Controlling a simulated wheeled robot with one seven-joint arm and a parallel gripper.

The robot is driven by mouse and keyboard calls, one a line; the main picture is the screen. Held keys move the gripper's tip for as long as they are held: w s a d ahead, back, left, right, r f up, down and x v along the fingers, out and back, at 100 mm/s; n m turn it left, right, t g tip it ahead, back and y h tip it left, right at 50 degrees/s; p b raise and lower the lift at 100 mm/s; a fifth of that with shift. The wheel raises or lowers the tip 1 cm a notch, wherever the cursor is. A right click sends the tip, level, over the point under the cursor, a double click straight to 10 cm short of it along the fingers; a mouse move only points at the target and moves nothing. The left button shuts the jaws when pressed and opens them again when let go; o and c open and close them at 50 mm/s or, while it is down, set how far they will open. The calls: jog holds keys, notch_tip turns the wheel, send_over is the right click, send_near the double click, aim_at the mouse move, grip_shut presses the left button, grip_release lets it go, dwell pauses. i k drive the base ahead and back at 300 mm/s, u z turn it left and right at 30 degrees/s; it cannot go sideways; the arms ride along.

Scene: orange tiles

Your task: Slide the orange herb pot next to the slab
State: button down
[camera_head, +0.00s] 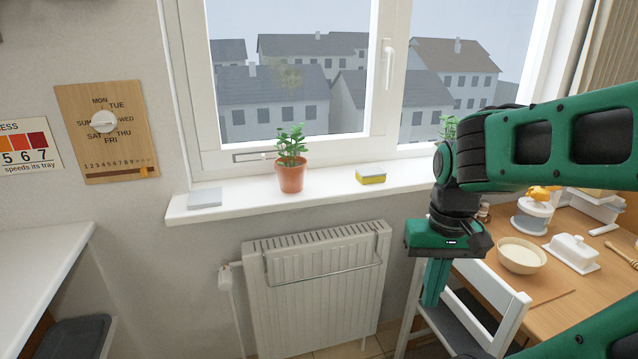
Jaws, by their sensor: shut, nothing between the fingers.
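The orange herb pot (291,178) holds a green leafy plant and stands upright on the white windowsill (240,200). A flat grey slab (204,198) lies on the sill's left end, apart from the pot with bare sill between them. My gripper (432,297) hangs pointing down, right of and below the pot, in front of the sill and away from it. Its green fingers are together with nothing between them.
A yellow and grey sponge-like block (370,176) lies on the sill right of the pot. Another plant (448,127) shows partly behind my arm. A radiator (318,284) is below. A chair (490,300) and a wooden table with a bowl (521,256) stand at right.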

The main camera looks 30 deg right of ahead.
aim_at(290, 169)
jog(key=z, duration=0.3)
jog(key=i, duration=1)
jog(key=z, duration=0.1)
